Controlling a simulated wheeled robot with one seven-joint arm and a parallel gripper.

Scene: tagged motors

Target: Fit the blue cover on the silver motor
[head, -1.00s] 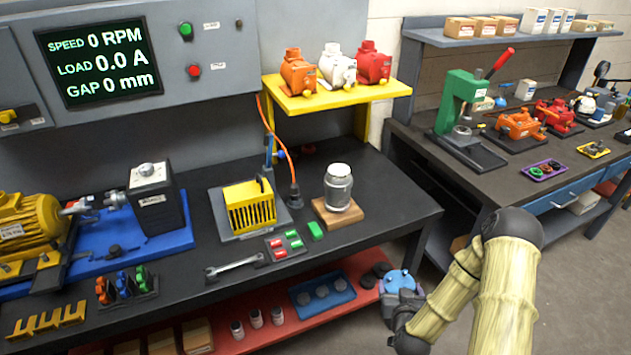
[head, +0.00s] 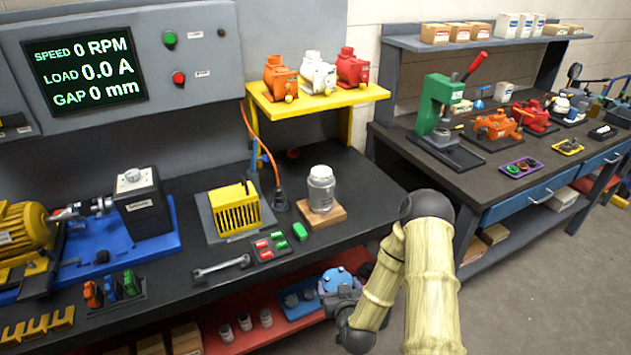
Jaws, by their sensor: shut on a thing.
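The silver motor (head: 321,190) stands upright on a small wooden block on the black bench top, near its right end. Its top is pale and bare of any blue part. The round blue cover (head: 338,279) is at my gripper (head: 342,292), which is shut on it. The cover shows dark spots on its face. My gripper is in front of the bench edge, lower in the picture than the motor and apart from it. The fingertips are small and partly hidden by the cover and the wrist.
A yellow slotted box (head: 235,208) stands left of the motor. A small tray with red and green pieces (head: 270,247) and a wrench (head: 221,266) lie near the front edge. A yellow shelf (head: 318,102) with three motors stands behind. A red lower shelf (head: 285,335) is below.

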